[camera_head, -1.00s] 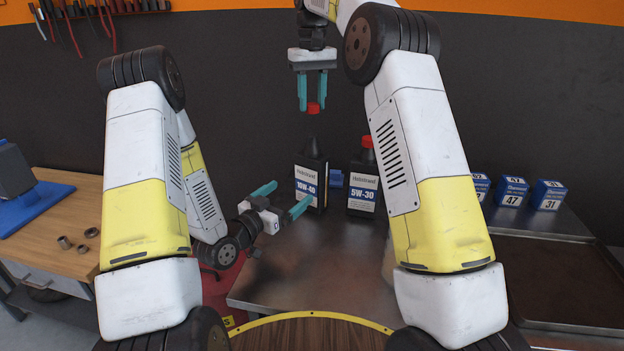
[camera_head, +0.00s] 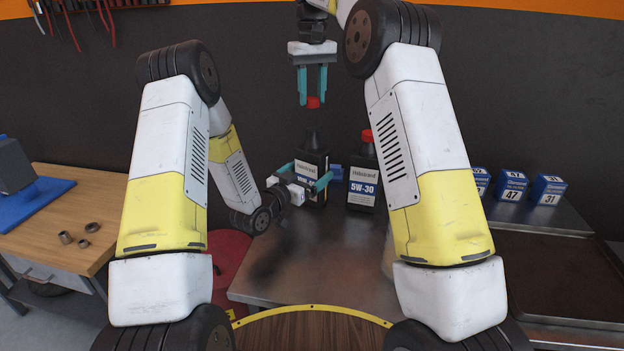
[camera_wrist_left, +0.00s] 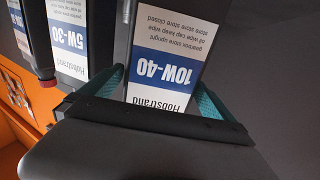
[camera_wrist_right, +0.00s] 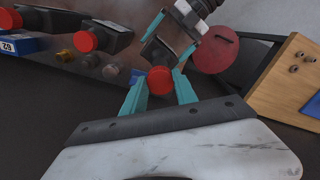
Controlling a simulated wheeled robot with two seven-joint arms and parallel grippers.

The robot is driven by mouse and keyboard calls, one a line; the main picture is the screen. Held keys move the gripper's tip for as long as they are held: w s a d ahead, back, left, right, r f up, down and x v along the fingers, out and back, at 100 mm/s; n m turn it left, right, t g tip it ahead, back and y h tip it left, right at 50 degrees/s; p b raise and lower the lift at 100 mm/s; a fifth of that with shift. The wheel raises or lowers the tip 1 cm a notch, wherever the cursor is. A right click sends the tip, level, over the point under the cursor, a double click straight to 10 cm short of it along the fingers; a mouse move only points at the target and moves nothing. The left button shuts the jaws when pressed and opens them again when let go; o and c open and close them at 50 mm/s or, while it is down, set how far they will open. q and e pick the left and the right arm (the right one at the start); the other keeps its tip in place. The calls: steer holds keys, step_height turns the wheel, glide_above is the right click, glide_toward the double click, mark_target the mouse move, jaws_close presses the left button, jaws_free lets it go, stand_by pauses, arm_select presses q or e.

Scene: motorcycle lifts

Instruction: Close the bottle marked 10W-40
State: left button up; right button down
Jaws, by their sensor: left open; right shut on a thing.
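The black bottle marked 10W-40 (camera_head: 312,160) stands upright on the metal bench, its narrow spout uncapped. My left gripper (camera_head: 303,177) is open, with its fingers on either side of this bottle; in the left wrist view its label (camera_wrist_left: 165,65) shows between the teal fingers. Whether they touch the bottle I cannot tell. My right gripper (camera_head: 313,97) points down and is shut on a red cap (camera_head: 313,103), above the spout with a gap between. The cap also shows between the fingers in the right wrist view (camera_wrist_right: 160,80).
A 5W-30 bottle (camera_head: 363,185) with a red cap stands close right of the 10W-40 one. Blue filter boxes (camera_head: 511,186) and a dark tray (camera_head: 555,270) are farther right. A wooden bench (camera_head: 85,215) is at left. The metal bench (camera_head: 310,265) in front is clear.

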arm_select(q)
steer(key=shift+w+d, duration=0.4)
steer(key=shift+w, duration=0.2)
steer(key=shift+c, duration=0.4)
steer(key=c, duration=1.8)
arm_select(e)
glide_above(312, 129)
steer(key=shift+s+f, duration=0.15)
steer(key=shift+f, duration=2.35)
